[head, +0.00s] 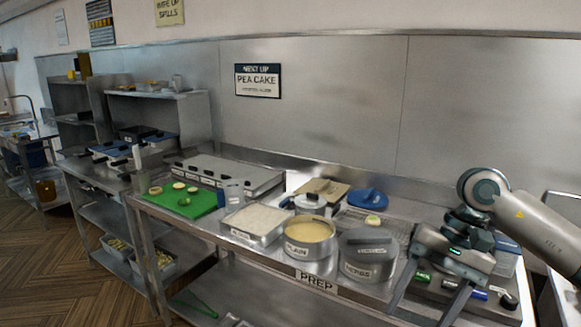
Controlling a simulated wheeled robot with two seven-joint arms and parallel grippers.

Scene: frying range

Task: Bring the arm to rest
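My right arm (545,230) comes in from the right edge, and its gripper (420,314) hangs over the right front of the prep counter (345,287). Its two fingers point down toward the front edge and stand wide apart. I see nothing between them. The gripper is just right of the grey lidded pot marked HERBS (368,268); I cannot tell whether they touch. It partly hides small coloured items behind it. My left arm and gripper are not in view.
A pan marked PLAIN (308,252) holds a pale yellow mix. Left of it are a tray of white powder (257,220) and a green board (187,203) with round pieces. A wire rack (385,230) lies behind the pots. A green, a blue and a black item (509,301) lie at right.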

